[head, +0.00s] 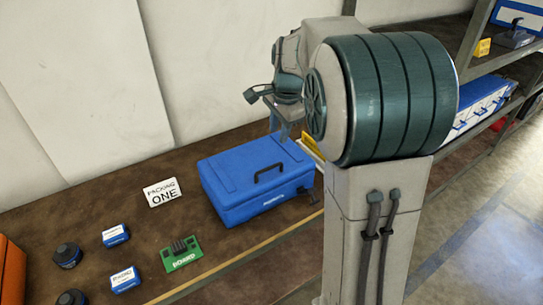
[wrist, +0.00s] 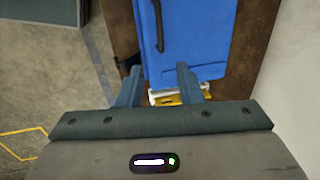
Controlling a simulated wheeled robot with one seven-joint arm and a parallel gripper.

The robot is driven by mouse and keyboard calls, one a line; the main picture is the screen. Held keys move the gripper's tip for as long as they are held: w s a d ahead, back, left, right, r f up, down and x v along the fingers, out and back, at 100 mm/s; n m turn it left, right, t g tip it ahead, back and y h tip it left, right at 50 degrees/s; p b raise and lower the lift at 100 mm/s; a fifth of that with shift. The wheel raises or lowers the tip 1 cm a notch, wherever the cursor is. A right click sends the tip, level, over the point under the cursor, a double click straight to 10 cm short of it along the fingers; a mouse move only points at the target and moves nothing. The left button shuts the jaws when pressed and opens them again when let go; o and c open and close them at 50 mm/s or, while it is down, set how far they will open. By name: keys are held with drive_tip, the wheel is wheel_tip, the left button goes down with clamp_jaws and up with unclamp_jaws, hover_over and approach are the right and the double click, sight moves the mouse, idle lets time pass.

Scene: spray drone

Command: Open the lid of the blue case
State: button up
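The blue case (head: 240,180) sits on the brown bench, and its lid looks closed. In the head view my gripper (head: 284,116) is just beyond the case's far end, partly hidden by my arm.
A green board (head: 181,254), small blue boxes (head: 115,236) and dark round containers (head: 67,256) lie nearer left. Something yellow and white (head: 308,149) lies beyond the case. Shelves (head: 490,65) stand at right; a wall backs the bench.

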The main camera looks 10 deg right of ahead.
sight(273, 166)
drive_tip(key=f, duration=0.4)
drive_tip(key=w+f, duration=0.1)
drive_tip(key=f, duration=0.4)
drive_tip(key=w+a+f+p, duration=0.1)
drive_tip(key=f, duration=0.3)
drive_tip(key=shift+w+f, duration=0.25)
drive_tip(key=shift+d, duration=0.1)
clamp_jaws()
